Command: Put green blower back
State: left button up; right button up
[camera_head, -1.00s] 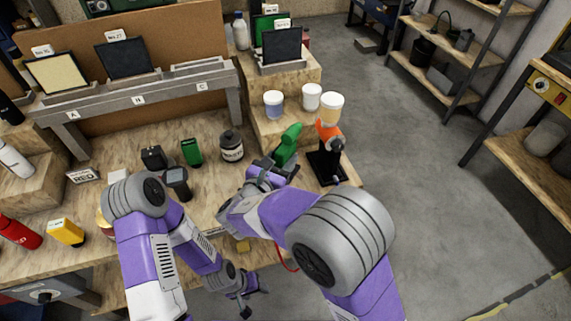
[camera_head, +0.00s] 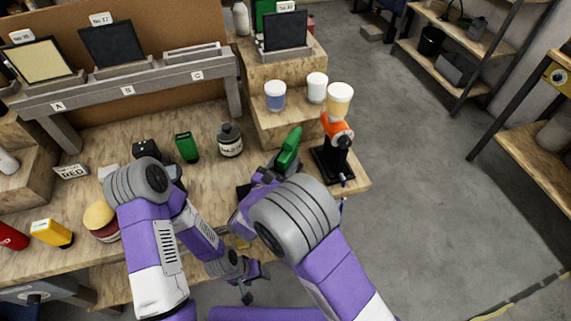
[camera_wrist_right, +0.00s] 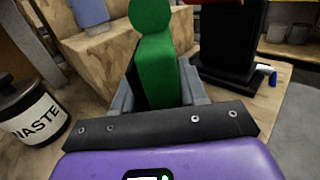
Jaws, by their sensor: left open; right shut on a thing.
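The green blower (camera_head: 289,150) stands upright above the right part of the bench, between the WASTE bottle and the orange-and-black stand. My right gripper (camera_head: 274,170) is shut on the blower. In the right wrist view the blower (camera_wrist_right: 155,72) sits between the grey fingers; its lower end is hidden by the gripper's black bar. I cannot tell whether the blower touches the bench. My left gripper (camera_head: 254,284) is open and empty, low in front of the bench's front edge.
The black stand with the orange top (camera_head: 338,145) is close right of the blower. The WASTE bottle (camera_head: 230,141) is to its left, and a wooden step with white-lidded jars (camera_head: 275,97) is behind. A green box (camera_head: 187,148) stands farther left. Open floor lies right.

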jog(key=shift+f, duration=0.2)
jog(key=o, duration=0.7)
jog(key=shift+r, duration=0.1)
jog(key=shift+s+a, duration=0.15)
jog(key=shift+s, duration=0.05)
jog(key=p+v, duration=0.2)
jog(key=v, duration=0.9)
jog(key=shift+s, duration=0.25)
